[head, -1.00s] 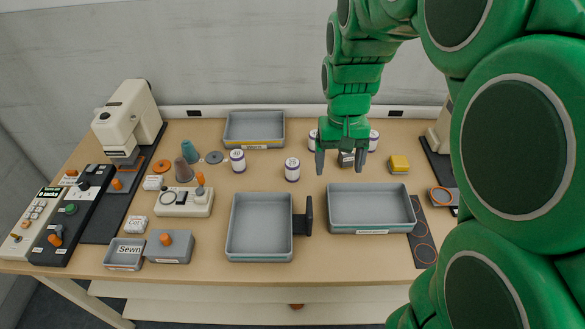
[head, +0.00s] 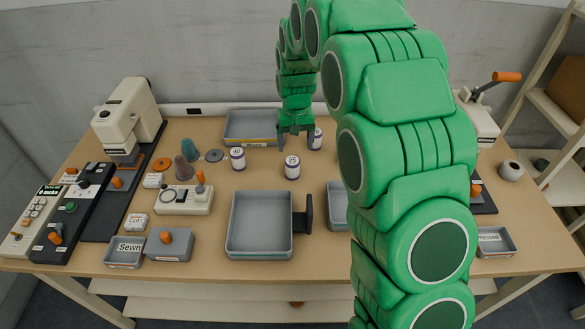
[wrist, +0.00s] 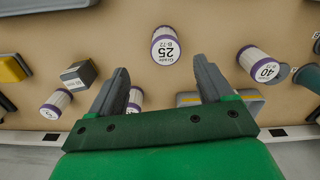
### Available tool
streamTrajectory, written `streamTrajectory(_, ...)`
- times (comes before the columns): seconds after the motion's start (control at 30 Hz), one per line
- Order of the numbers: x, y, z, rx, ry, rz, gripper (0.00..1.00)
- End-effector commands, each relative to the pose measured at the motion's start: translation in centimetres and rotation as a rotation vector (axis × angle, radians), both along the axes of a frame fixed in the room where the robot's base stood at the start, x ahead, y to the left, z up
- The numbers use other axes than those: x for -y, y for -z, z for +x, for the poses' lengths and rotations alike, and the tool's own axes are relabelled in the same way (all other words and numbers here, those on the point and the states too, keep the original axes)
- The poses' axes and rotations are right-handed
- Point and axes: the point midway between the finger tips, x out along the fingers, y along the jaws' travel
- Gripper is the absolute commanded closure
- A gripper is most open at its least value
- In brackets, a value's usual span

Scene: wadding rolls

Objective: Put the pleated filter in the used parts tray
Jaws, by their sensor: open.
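No object is clearly marked as the pleated filter. Several white, ribbed-looking cylinders with purple rims stand on the table: one labelled 25 (wrist: 165,46), one labelled 40 (wrist: 258,64), one partly behind a finger (wrist: 134,100) and one at the left of the wrist view (wrist: 55,103). My gripper (head: 294,138) is open and empty above the back of the table, near the back tray. In the wrist view, the 25 cylinder lies ahead between the fingertips.
An empty grey tray (head: 260,226) with a dark handle stands at front centre. Another grey tray (head: 336,207) is mostly hidden by my arm. A dark box (wrist: 80,75) and a yellow block (wrist: 12,68) show in the wrist view. Cones (head: 190,150) and a sewing machine (head: 127,112) stand left.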

Motion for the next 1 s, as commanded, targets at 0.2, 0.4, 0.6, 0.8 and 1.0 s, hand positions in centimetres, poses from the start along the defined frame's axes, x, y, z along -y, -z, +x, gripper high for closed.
streamTrajectory(0.2,-0.7,1.3,0.9,0.001,-0.006,0.001,0.2)
streamTrajectory(0.4,-0.7,3.0,0.8,-0.002,-0.006,0.001,0.2)
streamTrajectory(0.6,-0.8,4.2,0.8,0.002,-0.006,0.001,0.2)
streamTrajectory(0.8,-0.8,6.5,0.2,-0.003,-0.006,0.0,0.2)
streamTrajectory(1.0,-0.8,8.7,0.3,0.001,-0.006,0.001,0.2)
